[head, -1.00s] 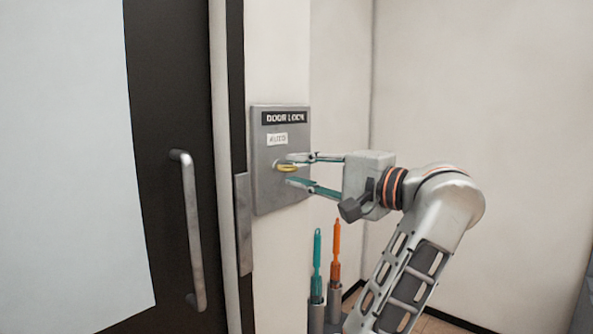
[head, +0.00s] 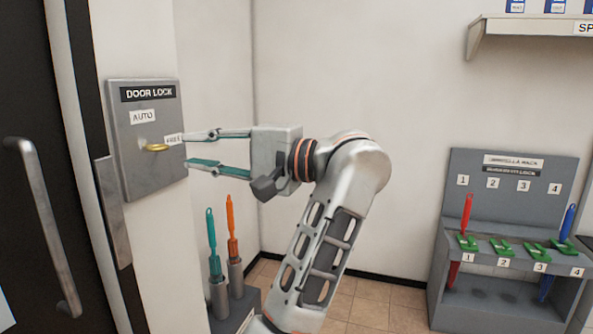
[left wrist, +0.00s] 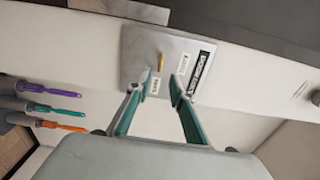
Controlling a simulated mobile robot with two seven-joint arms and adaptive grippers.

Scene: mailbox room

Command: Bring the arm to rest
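My left gripper (head: 196,150) is open and empty, its two teal fingers pointing left at the door lock panel. It also shows in the left wrist view (left wrist: 163,88), fingers apart. The grey door lock panel (head: 150,178) is on the wall beside the door, with AUTO and a second small label. Its yellow knob (head: 155,148) lies about level and points toward the second label. The fingertips are a little to the right of the knob, apart from it. In the left wrist view the knob (left wrist: 161,62) is beyond the fingertips. My right gripper is not in view.
The dark door with its handle (head: 46,228) is at the left. A grey umbrella rack (head: 510,220) stands at the right, under a wall shelf (head: 530,32). Tiled floor (head: 375,300) lies between.

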